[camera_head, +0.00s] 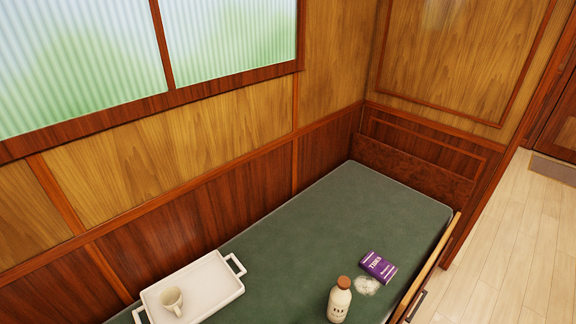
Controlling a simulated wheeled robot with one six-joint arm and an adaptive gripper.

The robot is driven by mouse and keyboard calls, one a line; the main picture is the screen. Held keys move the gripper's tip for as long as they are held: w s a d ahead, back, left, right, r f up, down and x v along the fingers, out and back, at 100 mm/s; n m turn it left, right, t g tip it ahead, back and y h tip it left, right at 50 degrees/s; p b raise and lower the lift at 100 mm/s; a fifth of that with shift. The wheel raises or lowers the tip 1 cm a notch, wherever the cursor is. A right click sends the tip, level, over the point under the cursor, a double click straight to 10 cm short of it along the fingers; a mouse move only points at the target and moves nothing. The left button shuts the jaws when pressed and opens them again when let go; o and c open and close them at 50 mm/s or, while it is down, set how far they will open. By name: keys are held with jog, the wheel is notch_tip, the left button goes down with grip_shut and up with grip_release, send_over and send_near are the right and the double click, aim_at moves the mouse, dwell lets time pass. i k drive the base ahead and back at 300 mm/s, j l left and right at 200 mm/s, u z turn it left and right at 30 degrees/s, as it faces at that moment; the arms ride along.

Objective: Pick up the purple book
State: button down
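The purple book (378,267) lies on the green berth surface (330,220), near its right edge. It is small, with pale lettering on its cover. A clear glass-like item (366,286) sits just below it in the picture, touching it or very close; I cannot tell which. My gripper is not in view.
A cream bottle with a brown cap (340,300) stands left of and below the book. A white tray (222,291) with a cream mug (172,301) is at the lower left. A wooden rail (432,268) edges the berth's right side. The berth's far end is clear.

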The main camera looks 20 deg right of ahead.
aim_at(380, 269)
jog(key=u, duration=0.35)
jog(key=l+u, duration=0.35)
jog(key=l, duration=0.2)
jog(key=l+u, duration=0.35)
jog(key=l, duration=0.25)
jog(key=k+l, duration=0.1)
jog(key=l, duration=0.35)
jog(key=l+u, duration=0.1)
jog(key=l, duration=0.4)
jog(key=k+l, duration=0.15)
jog(key=l, duration=0.3)
jog(key=k+l+u, duration=0.1)
jog(key=l, duration=0.35)
jog(key=k+l, duration=0.1)
jog(key=l, duration=0.4)
